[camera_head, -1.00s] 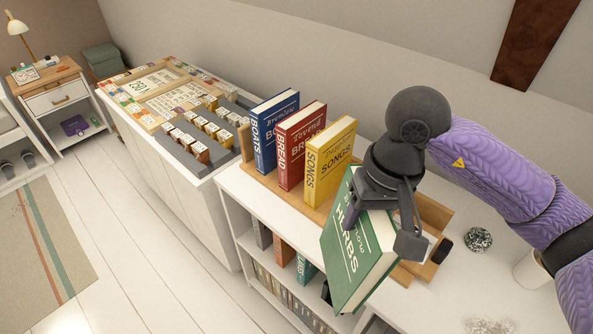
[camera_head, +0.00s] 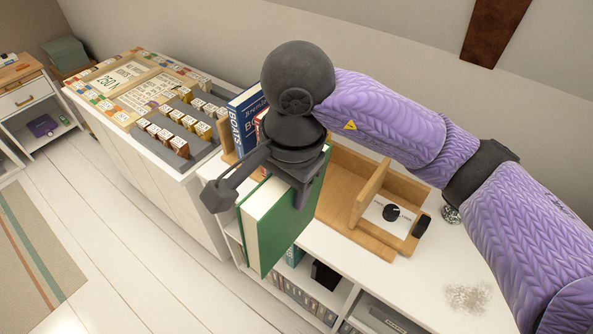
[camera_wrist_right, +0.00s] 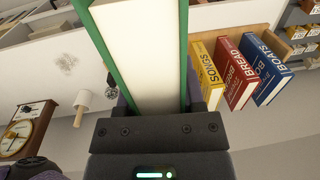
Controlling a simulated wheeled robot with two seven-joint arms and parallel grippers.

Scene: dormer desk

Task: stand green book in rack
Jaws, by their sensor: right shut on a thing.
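The green book (camera_head: 287,228) is held upright in my right gripper (camera_head: 262,190), in front of the rack and over the shelf's front edge. Its page edge faces left in the head view. In the right wrist view the green book (camera_wrist_right: 140,60) fills the middle, white pages between green covers. The wooden rack (camera_head: 335,203) stands on the white shelf top, partly hidden by my arm. The blue book (camera_head: 238,122) stands in its left part. The red book (camera_wrist_right: 236,73) and yellow book (camera_wrist_right: 207,76) show in the right wrist view, mostly hidden in the head view. My left gripper is out of view.
A bare stretch of rack lies left of the divider. A game board and letter blocks (camera_head: 165,140) lie on the left cabinet.

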